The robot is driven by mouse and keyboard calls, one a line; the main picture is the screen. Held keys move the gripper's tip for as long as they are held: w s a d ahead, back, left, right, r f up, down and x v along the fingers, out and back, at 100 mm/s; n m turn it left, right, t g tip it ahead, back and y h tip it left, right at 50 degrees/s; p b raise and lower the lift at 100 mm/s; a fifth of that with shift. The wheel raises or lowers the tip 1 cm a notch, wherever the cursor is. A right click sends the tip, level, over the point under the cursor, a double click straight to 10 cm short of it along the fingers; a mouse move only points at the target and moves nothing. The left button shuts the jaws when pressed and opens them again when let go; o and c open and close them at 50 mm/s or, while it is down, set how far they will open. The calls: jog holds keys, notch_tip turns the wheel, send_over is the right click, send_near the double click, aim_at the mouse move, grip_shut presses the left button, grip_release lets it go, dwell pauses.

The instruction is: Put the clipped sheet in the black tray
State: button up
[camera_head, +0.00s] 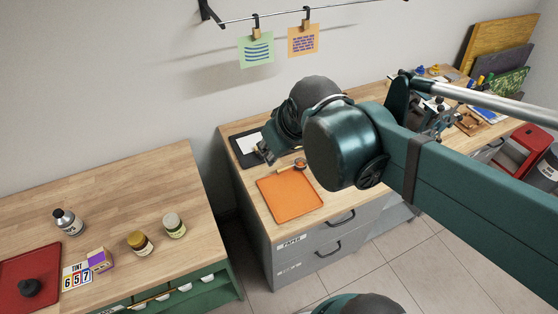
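A black tray (238,155) lies at the back left of the right-hand wooden worktop. A white sheet (249,142) is in it or over it; my gripper covers part of both. My gripper (265,156) is at the tray's right side, pointing down and left. Its fingers are small and dark, so I cannot tell whether they are open or shut, or touch the sheet. A green sheet (256,50) with blue lines and an orange sheet (303,41) with dark writing hang from clips on a wall rail (285,15).
An orange tray (289,195) lies in front of the black tray, with a small round wooden-topped item (300,163) behind it. My arm crosses the right side. A gap separates the left worktop (110,195), which holds bottles and a red tray (30,265).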

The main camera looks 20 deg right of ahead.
jog(key=shift+s+a+f+m+t, duration=0.15)
jog(key=shift+s+m, duration=0.2)
jog(key=shift+s, duration=0.35)
jog(key=shift+s+a+f+m+t, duration=0.15)
jog(key=shift+s+m, duration=0.25)
jog(key=shift+s, duration=0.35)
jog(key=shift+s+a+f+m+t, duration=0.15)
jog(key=shift+s+m, duration=0.2)
jog(key=shift+s, duration=0.35)
jog(key=shift+r, duration=0.1)
